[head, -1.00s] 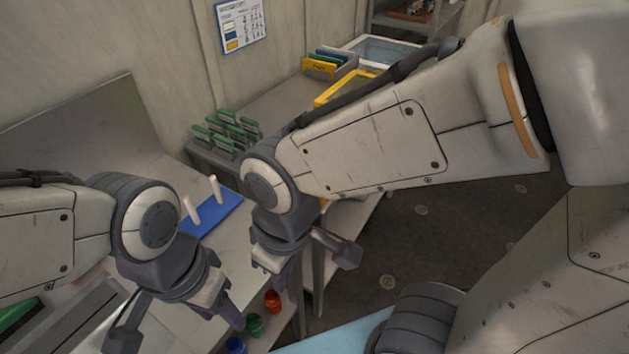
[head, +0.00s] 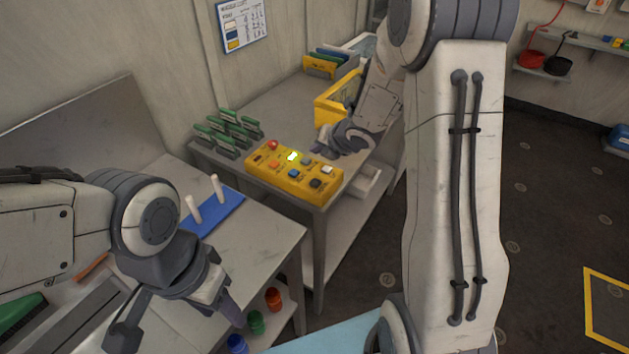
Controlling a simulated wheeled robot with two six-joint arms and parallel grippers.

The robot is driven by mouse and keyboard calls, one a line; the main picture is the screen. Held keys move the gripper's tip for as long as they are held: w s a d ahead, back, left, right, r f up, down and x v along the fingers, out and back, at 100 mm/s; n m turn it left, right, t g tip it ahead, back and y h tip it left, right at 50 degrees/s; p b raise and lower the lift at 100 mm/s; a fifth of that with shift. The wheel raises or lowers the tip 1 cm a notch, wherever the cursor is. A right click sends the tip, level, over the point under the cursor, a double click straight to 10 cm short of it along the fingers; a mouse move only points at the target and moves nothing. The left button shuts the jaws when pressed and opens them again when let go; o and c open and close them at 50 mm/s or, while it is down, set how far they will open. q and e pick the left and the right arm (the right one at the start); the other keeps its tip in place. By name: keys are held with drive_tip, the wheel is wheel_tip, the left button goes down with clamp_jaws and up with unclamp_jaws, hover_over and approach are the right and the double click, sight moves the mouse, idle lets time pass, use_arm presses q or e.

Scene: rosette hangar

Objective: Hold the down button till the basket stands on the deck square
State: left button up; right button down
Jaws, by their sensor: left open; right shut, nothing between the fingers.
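A yellow control box (head: 262,172) with several coloured buttons lies on the grey table. My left gripper (head: 178,325) is open and empty over the near bench, away from the box. Part of a yellow outline on the floor (head: 588,305), likely the deck square, shows at the right edge. I cannot make out the basket.
A blue plate with two white pegs (head: 222,212) is on the near bench (head: 265,238). My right arm hides part of the floor.

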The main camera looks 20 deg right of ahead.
drive_tip(key=b, duration=0.7)
hover_over(317, 184)
wheel_tip(317, 184, down, 8)
drive_tip(key=shift+r, duration=0.1)
drive_tip(key=shift+f+b, duration=0.4)
drive_tip(key=shift+f, duration=0.1)
idle(1.4)
drive_tip(key=shift+f+b, duration=0.4)
drive_tip(key=shift+b, duration=0.15)
